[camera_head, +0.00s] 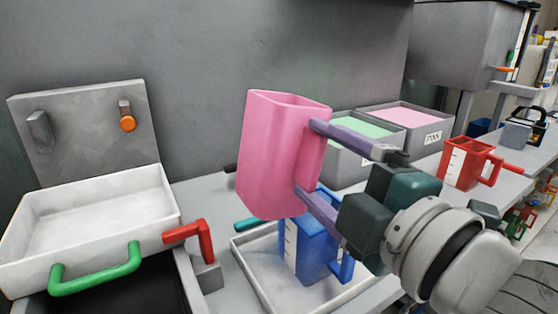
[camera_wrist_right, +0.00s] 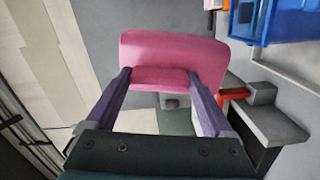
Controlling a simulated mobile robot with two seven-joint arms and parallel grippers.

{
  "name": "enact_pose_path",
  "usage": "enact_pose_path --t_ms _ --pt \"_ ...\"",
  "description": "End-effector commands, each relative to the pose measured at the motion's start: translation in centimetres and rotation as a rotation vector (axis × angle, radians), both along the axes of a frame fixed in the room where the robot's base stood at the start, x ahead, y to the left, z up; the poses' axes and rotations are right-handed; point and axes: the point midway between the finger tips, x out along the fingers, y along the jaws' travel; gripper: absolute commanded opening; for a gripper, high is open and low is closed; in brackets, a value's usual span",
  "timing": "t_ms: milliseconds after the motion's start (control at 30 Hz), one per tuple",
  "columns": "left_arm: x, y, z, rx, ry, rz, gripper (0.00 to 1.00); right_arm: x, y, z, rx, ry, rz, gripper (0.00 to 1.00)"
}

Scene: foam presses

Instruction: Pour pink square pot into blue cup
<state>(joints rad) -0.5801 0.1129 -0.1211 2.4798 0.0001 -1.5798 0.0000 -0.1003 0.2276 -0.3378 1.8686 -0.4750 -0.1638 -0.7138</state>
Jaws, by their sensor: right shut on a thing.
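The pink square pot (camera_head: 276,160) is tall and open-topped, and hangs in the air near the middle of the head view. My right gripper (camera_head: 306,158) comes from the right and is shut on it, with one purple finger high and one low. The pot leans a little. In the wrist view the pot (camera_wrist_right: 172,50) sits between both fingers. The blue cup (camera_head: 310,256) stands upright below it, with a white scale and a handle; the pot's lower part and the gripper cover its top. The pot's contents are hidden. My left gripper is out of view.
The cup stands in a shallow white tray (camera_head: 247,258). An open press with a white basin (camera_head: 90,222), green handle (camera_head: 98,270) and red lever (camera_head: 190,234) is at left. Bins with green (camera_head: 363,131) and pink (camera_head: 404,116) contents are behind; a red cup (camera_head: 466,164) stands right.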

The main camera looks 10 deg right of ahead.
Motion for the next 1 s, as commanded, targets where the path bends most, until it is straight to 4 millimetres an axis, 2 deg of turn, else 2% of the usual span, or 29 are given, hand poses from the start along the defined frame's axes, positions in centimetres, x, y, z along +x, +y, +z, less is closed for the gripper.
enact_pose_path --t_ms 1000 --pt "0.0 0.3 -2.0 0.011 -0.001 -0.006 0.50 -0.5 1.5 -0.7 0.450 0.144 0.000 0.24"
